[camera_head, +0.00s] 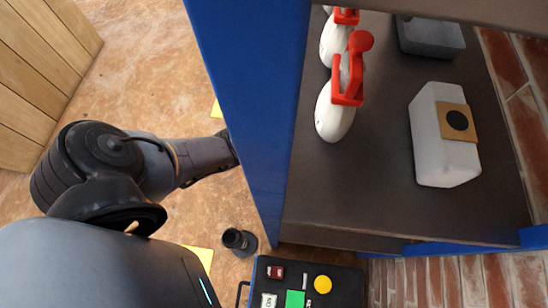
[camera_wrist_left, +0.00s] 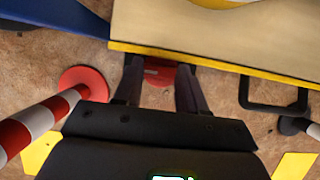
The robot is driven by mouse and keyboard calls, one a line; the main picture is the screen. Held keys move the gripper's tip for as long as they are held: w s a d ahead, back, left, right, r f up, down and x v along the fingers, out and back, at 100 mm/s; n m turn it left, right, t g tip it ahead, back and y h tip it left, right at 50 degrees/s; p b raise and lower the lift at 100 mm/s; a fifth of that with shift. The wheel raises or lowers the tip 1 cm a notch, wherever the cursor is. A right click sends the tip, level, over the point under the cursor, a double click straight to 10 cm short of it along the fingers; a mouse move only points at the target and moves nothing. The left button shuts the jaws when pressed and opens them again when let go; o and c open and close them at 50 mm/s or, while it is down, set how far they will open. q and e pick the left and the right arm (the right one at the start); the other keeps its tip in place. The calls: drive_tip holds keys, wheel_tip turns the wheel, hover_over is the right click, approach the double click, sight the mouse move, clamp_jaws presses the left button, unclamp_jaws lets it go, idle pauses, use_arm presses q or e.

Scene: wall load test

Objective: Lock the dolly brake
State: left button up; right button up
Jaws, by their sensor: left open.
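The dolly shows in the left wrist view as a tan deck with a yellow edge (camera_wrist_left: 225,65). A red part (camera_wrist_left: 158,75) with a pale mark sits just below that edge; it looks like the brake pedal. My left gripper (camera_wrist_left: 158,68) is open, with one dark finger on each side of the red part. Its fingertips reach close to the yellow edge; I cannot tell whether they touch it. In the head view my left arm passes behind the blue post, which hides the gripper and dolly. My right gripper is in neither view.
A blue post (camera_head: 245,90) and dark shelf (camera_head: 380,200) carry white bottles (camera_head: 335,110) with red tops and a white block (camera_head: 430,150). A red-and-white post (camera_wrist_left: 40,118) on a red base stands left of the gripper. A black box with coloured buttons (camera_head: 335,283) is low in the head view.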

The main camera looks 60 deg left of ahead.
use_arm(q)
drive_tip(key=o, duration=0.3)
drive_tip(key=p, duration=0.2)
drive_tip(key=s+r+p, duration=0.1)
drive_tip(key=p, duration=0.1)
drive_tip(key=shift+s+d+r, duration=0.2)
drive_tip(key=shift+s+d, duration=0.05)
drive_tip(key=shift+d, duration=0.15)
drive_tip(key=p+v, duration=0.6)
drive_tip(key=v, duration=0.3)
drive_tip(key=shift+w+a+p, duration=0.3)
drive_tip(key=shift+p, duration=0.05)
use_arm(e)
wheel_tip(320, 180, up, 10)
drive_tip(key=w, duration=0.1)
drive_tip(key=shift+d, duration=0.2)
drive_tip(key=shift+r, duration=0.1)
use_arm(q)
drive_tip(key=shift+s, duration=0.1)
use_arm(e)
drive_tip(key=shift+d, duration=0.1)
